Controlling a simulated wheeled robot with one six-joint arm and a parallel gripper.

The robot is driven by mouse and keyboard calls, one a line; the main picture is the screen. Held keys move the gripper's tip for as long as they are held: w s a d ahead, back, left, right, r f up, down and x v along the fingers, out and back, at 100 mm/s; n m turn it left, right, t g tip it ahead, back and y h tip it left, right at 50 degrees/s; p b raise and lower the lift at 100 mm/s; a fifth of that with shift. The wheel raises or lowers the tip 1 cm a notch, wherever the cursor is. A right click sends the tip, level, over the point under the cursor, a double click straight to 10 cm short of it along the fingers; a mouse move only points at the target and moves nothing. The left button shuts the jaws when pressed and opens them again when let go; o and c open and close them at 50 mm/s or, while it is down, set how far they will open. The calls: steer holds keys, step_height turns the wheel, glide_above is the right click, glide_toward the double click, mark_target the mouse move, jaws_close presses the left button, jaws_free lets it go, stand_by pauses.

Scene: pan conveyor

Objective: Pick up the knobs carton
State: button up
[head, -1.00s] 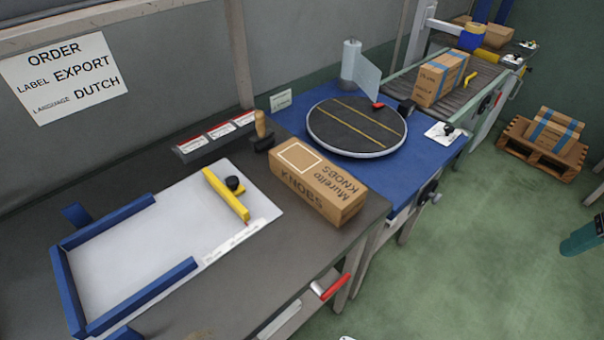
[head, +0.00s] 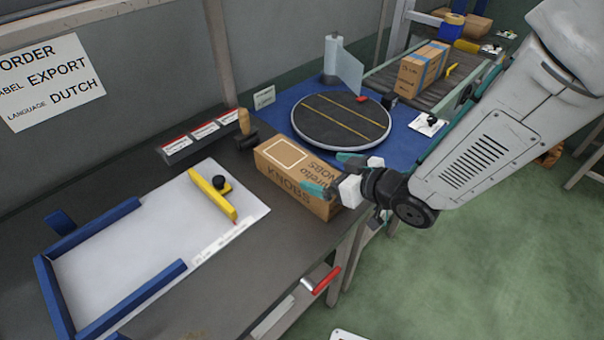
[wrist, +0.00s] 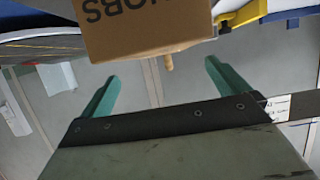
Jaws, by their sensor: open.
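The knobs carton (head: 285,181) is a brown box lettered "Muretto KNOBS" with a pale outlined rectangle on top. It lies on the grey bench between the white board and the turntable. My gripper (head: 330,174) is open, with teal fingers at the carton's right end, and partly hides its lettering. In the wrist view the carton (wrist: 145,28) fills the top middle, beyond the two spread fingertips (wrist: 163,70). Nothing shows between the fingers; I cannot tell whether either finger touches the carton.
A round turntable (head: 325,132) stands on a blue surface behind the carton. A white board (head: 125,262) with blue rails and a yellow bar (head: 208,193) lies left. A wooden-handled stamp (head: 244,125) stands close behind the carton. A taped box (head: 423,70) sits on the conveyor.

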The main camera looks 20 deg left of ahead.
mark_target(301, 164)
steer(key=x, duration=0.7)
steer(key=shift+a+f, duration=0.1)
steer(key=shift+a, duration=0.15)
steer(key=c, duration=1.1)
steer(key=shift+o, duration=0.2)
